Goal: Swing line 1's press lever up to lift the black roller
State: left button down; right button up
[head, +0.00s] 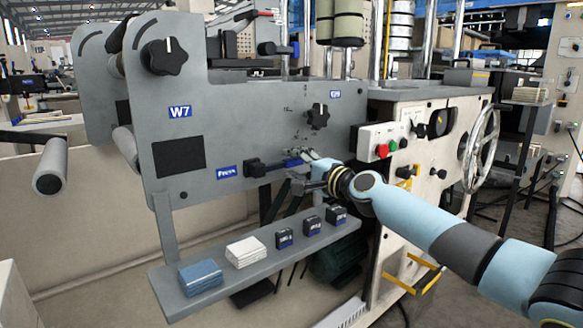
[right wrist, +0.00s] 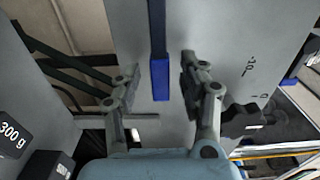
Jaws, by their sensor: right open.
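Line 1's press lever (head: 278,164) lies roughly level on the grey W7 panel (head: 215,125), beside a blue Press label (head: 229,171). It runs right from a black hub to a blue grip (head: 293,162). My right gripper (head: 308,160) is at the grip end, partly covering it. In the right wrist view the blue grip (right wrist: 160,82) lies between the spread fingers of my right gripper (right wrist: 157,78), with gaps on both sides. My left gripper is not in view.
A shelf (head: 180,303) below holds a blue block (head: 200,277), a white stack (head: 245,251) and several dark weights. A black knob (head: 318,117) sits above the lever. A white button box (head: 382,141) is to the right, close to my right arm.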

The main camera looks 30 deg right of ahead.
jog(key=shift+w+a, duration=0.1)
jog(key=shift+w, duration=0.5)
grip_shut()
